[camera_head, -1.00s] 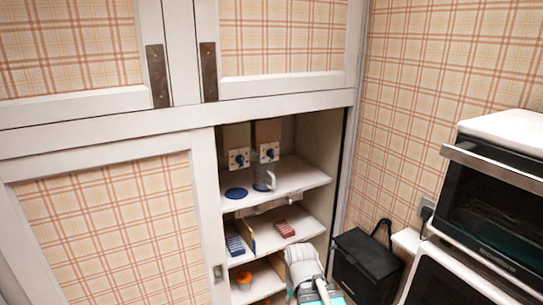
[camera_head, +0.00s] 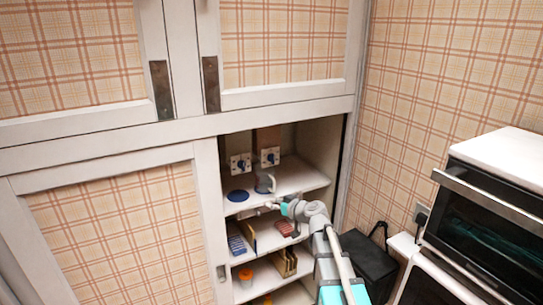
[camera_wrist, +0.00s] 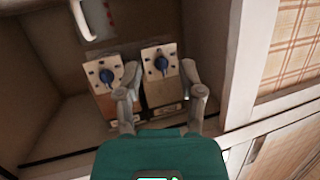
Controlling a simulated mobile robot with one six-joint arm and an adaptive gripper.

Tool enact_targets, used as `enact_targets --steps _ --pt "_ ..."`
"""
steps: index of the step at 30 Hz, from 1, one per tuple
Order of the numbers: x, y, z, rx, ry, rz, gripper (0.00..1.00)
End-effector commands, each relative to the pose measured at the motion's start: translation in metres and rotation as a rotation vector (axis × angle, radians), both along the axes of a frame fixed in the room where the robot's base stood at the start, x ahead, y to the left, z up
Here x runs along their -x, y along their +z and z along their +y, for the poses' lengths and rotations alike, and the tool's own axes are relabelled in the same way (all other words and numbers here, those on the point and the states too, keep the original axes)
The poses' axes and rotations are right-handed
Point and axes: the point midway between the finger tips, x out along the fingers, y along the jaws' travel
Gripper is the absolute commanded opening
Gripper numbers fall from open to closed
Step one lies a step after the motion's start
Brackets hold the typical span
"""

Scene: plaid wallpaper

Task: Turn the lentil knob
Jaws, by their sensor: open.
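Two pale plates, each with a dark blue knob, stand side by side at the back of the cupboard's upper shelf. In the head view they are the left knob (camera_head: 241,163) and the right knob (camera_head: 270,156). The wrist view appears turned over; it shows one knob at left (camera_wrist: 107,76) and one at right (camera_wrist: 162,64). I cannot read any label telling which is the lentil knob. My gripper (camera_head: 275,206) is at the cupboard opening, below and in front of the plates. Its fingers (camera_wrist: 161,98) are open and empty, spread across the wrist view's right plate without visible contact.
A pale mug-like object (camera_head: 264,184) and a blue disc (camera_head: 238,196) are on the upper shelf (camera_head: 300,178). Boxes (camera_head: 237,244) sit on the shelf below. A black bin (camera_head: 370,262) and an oven (camera_head: 485,215) stand at right.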

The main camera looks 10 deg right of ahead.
Motion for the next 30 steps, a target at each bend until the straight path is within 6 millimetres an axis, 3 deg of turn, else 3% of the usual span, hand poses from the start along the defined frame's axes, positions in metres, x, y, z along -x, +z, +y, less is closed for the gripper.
enact_targets --steps 1,3,9,15,30 --pt "-0.015 0.017 -0.010 -0.011 -0.034 -0.053 0.50" --pt "-0.029 0.034 -0.024 -0.021 -0.084 -0.125 0.50" --pt "-0.055 0.064 -0.058 -0.029 -0.207 -0.245 0.50" --pt "-0.062 0.072 -0.072 -0.028 -0.259 -0.280 0.50" --pt "-0.066 0.071 -0.072 -0.028 -0.261 -0.281 0.50"
